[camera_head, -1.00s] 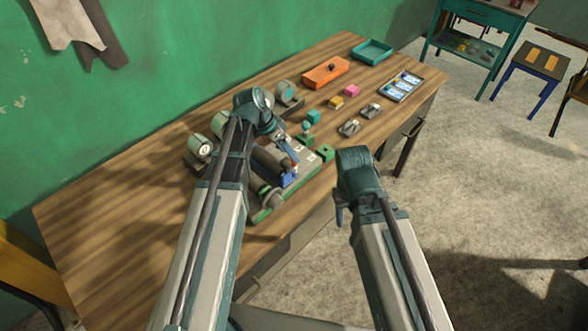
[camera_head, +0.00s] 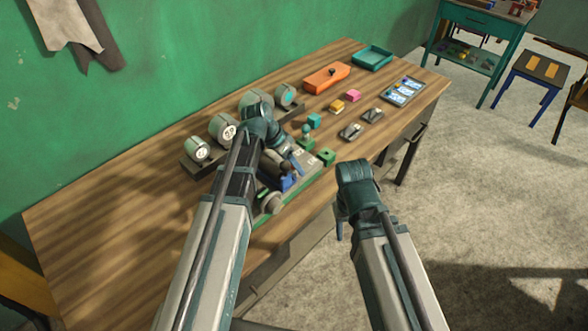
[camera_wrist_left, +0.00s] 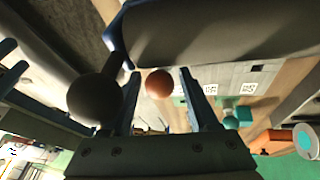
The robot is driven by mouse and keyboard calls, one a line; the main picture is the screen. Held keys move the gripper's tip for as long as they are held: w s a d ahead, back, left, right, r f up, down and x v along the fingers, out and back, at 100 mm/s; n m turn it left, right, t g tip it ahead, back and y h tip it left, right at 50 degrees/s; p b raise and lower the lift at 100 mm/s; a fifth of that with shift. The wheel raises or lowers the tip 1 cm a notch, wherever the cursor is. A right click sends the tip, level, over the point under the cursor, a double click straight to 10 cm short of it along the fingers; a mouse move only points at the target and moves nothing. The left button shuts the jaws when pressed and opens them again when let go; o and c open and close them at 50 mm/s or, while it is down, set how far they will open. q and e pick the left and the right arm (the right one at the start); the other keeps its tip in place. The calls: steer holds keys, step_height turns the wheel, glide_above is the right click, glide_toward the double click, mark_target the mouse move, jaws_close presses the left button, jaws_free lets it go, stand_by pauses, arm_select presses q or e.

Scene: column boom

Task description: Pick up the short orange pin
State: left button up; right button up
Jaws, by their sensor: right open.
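The short orange pin shows in the left wrist view as a round orange end (camera_wrist_left: 159,83), seen between the two fingers of my left gripper (camera_wrist_left: 160,85). The fingers stand apart, with a visible gap on the right side of the pin. In the head view my left gripper (camera_head: 294,164) is low over the grey-and-green fixture (camera_head: 304,168) on the bench, and the pin cannot be made out there. My right gripper (camera_head: 341,224) is open and empty, off the bench's front edge.
A dark round knob (camera_wrist_left: 95,100) and a thick dark cylinder (camera_wrist_left: 220,30) are close to my left fingers. Round gauges (camera_head: 222,128) stand behind the fixture.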

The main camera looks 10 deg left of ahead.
arm_select(q)
jaws_close()
step_height(320, 180, up, 10)
steer(key=p, duration=1)
